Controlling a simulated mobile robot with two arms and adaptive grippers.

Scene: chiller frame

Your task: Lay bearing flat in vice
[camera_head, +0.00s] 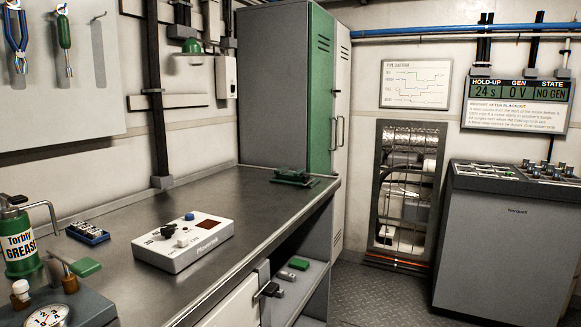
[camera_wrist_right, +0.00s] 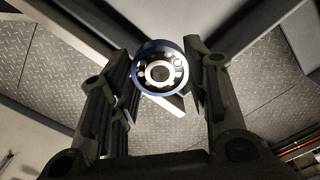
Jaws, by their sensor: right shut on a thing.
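In the right wrist view my right gripper (camera_wrist_right: 163,85) is shut on the bearing (camera_wrist_right: 160,84), a round ring with a dark blue rim and several shiny balls around its centre. One open face of the bearing is turned towards the wrist camera. It is held between the fingertips with the floor far behind it. A low green device (camera_head: 293,177) that looks like the vice sits at the far end of the workbench in the head view. Its jaw gap is too small to make out. Neither gripper shows in the head view.
The metal workbench (camera_head: 235,200) holds a white control box (camera_head: 182,241), a blue tray (camera_head: 88,233) and a green grease can (camera_head: 20,243). Bare bench top lies between the control box and the green device. A tall cabinet (camera_head: 285,80) stands behind the bench's far end.

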